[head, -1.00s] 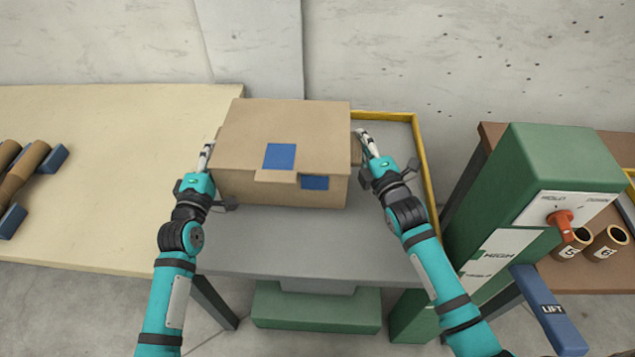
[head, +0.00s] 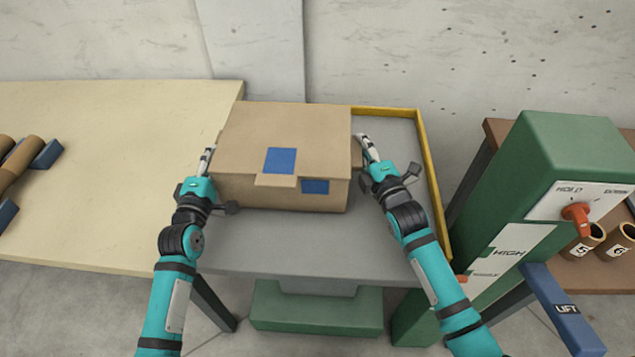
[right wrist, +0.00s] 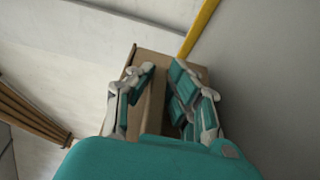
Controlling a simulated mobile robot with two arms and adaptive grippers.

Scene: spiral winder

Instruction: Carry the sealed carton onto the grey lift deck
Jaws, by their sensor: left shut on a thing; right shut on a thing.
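The sealed carton (head: 320,130) is a brown box with blue patches on its top and front. It is level over the grey lift deck (head: 300,243), towards the back and left. I cannot tell whether its underside touches the deck. My left gripper (head: 207,160) is shut on the carton's left side. My right gripper (head: 364,150) is shut on its right side. In the right wrist view, the fingers (right wrist: 158,98) are on either side of a brown edge of the carton (right wrist: 152,62). The carton's back and underside are hidden.
A yellow rail (head: 432,170) edges the deck's back and right. A cream table (head: 110,180) adjoins on the left, holding brown rolls and blue blocks.

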